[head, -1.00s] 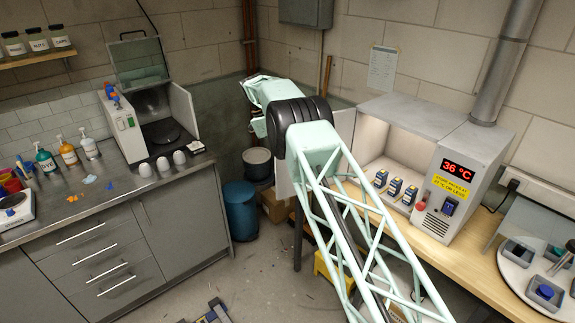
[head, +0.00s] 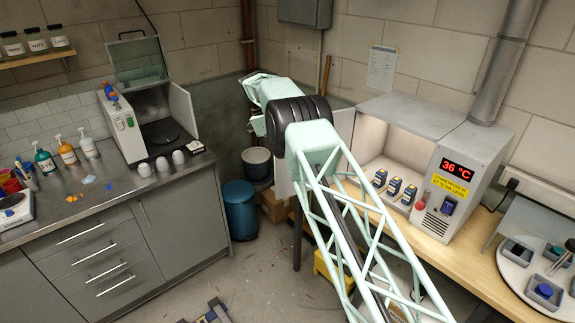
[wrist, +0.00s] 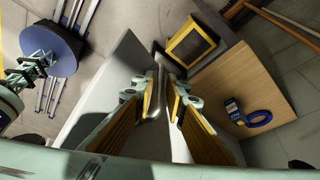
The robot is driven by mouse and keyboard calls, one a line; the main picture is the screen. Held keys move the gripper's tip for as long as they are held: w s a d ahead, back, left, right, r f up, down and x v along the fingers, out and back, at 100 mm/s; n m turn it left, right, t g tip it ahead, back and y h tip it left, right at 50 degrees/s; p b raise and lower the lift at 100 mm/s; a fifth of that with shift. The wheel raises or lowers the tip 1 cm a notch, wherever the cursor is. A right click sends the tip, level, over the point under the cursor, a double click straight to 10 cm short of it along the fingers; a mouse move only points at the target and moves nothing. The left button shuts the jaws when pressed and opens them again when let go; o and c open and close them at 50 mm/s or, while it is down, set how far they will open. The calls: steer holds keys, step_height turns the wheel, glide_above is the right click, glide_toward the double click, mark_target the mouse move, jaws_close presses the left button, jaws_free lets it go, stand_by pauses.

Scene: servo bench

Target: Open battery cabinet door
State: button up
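The battery cabinet (head: 412,104) is a pale grey box on the right-hand bench. Its front stands open, with a lit interior and several dark battery packs (head: 395,187) inside. A pale door panel (head: 283,172) shows at its left, swung outward and partly hidden by my arm. In the wrist view the grey door (wrist: 112,82) runs between and beyond my fingers, with a slim metal handle bar (wrist: 154,106). My gripper (wrist: 162,82) has its yellow-padded fingers on either side of this bar. Whether the pads touch it is unclear. In the head view my gripper is hidden behind my arm.
The wooden bench (head: 440,250) carries a round white tray (head: 520,280) with small bins at the right. A yellow stool (head: 325,270), a blue bin (head: 240,208) and a cardboard box (head: 274,205) stand below. The floor (head: 250,270) between the counters is mostly clear.

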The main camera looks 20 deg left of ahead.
steer(key=r, duration=0.8)
steer(key=shift+w+a+r, duration=0.1)
steer(key=shift+w+a, duration=0.05)
steer(key=shift+a, duration=0.05)
steer(key=shift+d+r, duration=0.35)
steer(key=shift+r, duration=0.4)
steer(key=shift+f, duration=0.1)
steer(key=shift+a, duration=0.1)
